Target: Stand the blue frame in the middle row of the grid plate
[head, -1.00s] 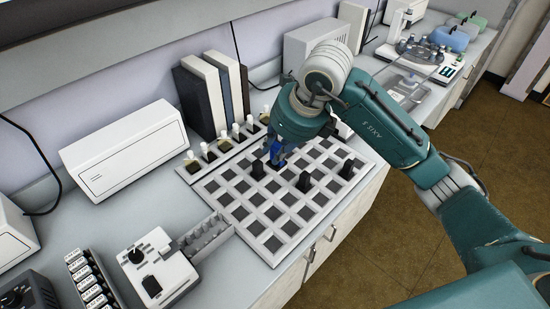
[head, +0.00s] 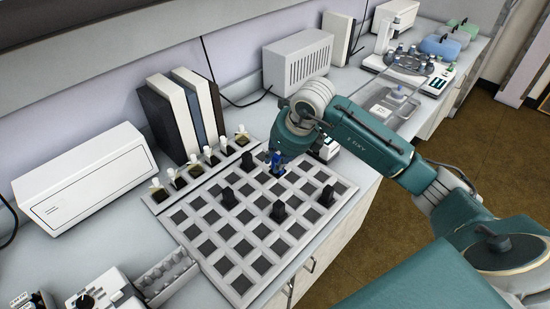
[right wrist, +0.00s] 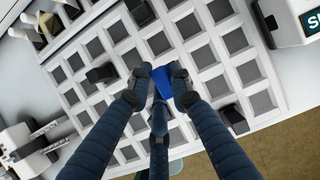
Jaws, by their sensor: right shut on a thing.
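The blue frame (head: 277,158) is over the back right part of the pale grid plate (head: 251,234), which has dark square cells. My right gripper (head: 279,168) is shut on the frame and points down. My left gripper is not in view.
A strip of white-topped pieces (head: 190,173) lies along the plate's back left edge. Binders (head: 185,115) and a white box (head: 85,175) stand behind. A grey slotted rack (head: 166,275) touches near the front left. A small white device (head: 328,148) stands beyond the plate's right end.

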